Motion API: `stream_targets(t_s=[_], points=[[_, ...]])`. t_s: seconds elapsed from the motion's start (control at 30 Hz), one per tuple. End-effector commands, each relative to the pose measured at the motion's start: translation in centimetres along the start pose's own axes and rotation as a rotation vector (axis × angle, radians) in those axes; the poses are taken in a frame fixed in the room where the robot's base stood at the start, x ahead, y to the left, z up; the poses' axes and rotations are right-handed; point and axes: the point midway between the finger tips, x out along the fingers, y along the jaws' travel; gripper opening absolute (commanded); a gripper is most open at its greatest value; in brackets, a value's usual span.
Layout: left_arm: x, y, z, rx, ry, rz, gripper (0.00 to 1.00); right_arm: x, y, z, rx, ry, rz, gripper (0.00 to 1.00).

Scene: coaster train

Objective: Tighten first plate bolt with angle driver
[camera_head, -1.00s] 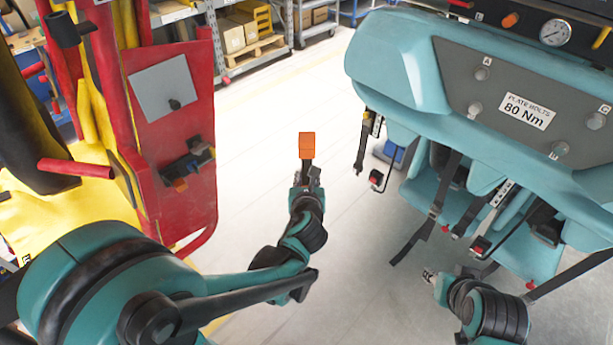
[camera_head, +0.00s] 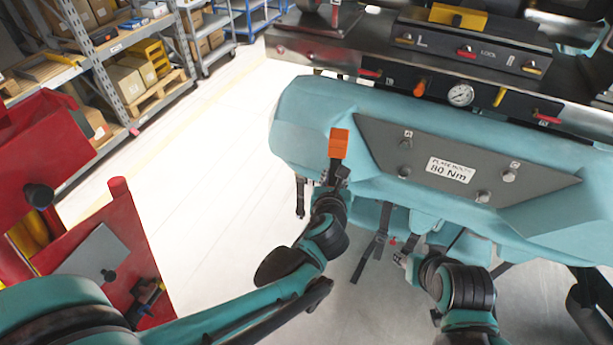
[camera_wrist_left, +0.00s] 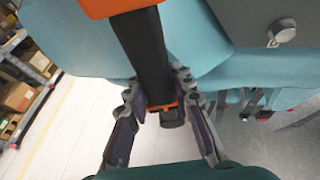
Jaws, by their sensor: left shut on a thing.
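The angle driver (camera_head: 339,143) has an orange head and a black handle. My left gripper (camera_head: 336,177) is shut on its handle, and the orange head points up, in front of the teal car's left part. In the left wrist view the black handle (camera_wrist_left: 146,50) runs between the two fingers. The grey plate (camera_head: 450,155), labelled "PLATE BOLTS 80 Nm", is on the teal car front to the right of the driver. It carries several bolts, one under the letter A (camera_head: 406,143). The driver appears apart from the bolts. My right gripper (camera_head: 404,262) is low, below the plate; its fingers are too small to judge.
A red tool cart (camera_head: 115,235) stands at the left. Shelves with boxes (camera_head: 125,80) are behind it. Above the car is a panel with a gauge (camera_head: 460,95) and levers. Belts (camera_head: 378,245) hang below the car. Pale floor lies open between cart and car.

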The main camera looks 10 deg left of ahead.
Motion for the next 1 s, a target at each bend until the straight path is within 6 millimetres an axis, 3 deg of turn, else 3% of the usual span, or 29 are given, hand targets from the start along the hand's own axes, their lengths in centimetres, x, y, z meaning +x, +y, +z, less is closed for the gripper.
stream_targets(t_s=[0.03, 0.2, 0.5, 0.77, 1.0], points=[[-1.3, -1.4, 2.3, 0.012, -0.002, -0.025, 0.0, -1.9, 0.0, -1.3, 0.0, 0.0, 0.0, 0.4], [-4.3, -5.4, 6.5, 0.045, 0.0, -0.096, 0.0, -5.1, 0.0, -3.7, 0.0, 0.0, 0.0, 0.4], [-9.2, -11.2, 12.1, 0.094, 0.001, -0.202, 0.0, -9.6, 0.0, -6.9, 0.0, 0.0, 0.0, 0.4], [-10.9, -13.2, 13.7, 0.112, 0.002, -0.239, 0.0, -10.9, 0.0, -7.8, 0.0, 0.0, 0.0, 0.4], [-9.9, -13.6, 14.1, 0.111, 0.002, -0.241, 0.0, -10.6, 0.0, -7.6, 0.0, 0.0, 0.0, 0.4]])
